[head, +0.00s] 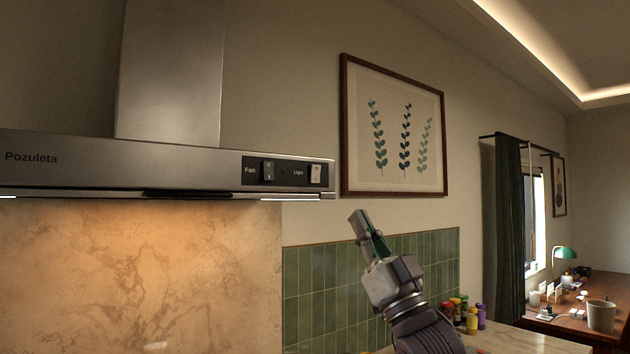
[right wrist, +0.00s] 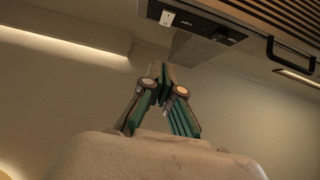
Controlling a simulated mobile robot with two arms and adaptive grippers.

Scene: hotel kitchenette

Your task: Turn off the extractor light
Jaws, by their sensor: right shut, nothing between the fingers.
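The steel extractor hood (head: 120,172) spans the upper left of the head view. Its black control panel has a dark fan switch (head: 268,171) and a pale light switch (head: 315,175) at the right end. The stone backsplash under the hood is lit warmly. My right gripper (head: 361,224) is below and to the right of the light switch, apart from it, shut and empty. In the right wrist view the gripper (right wrist: 162,72) points up toward the hood's panel, with the pale light switch (right wrist: 167,18) beyond the fingertips. My left gripper is out of view.
A framed plant picture (head: 394,130) hangs right of the hood. Green tiles (head: 325,285) line the wall below. Several coloured jars (head: 466,312) stand on the counter (head: 510,342). The space between my right gripper and the panel looks clear.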

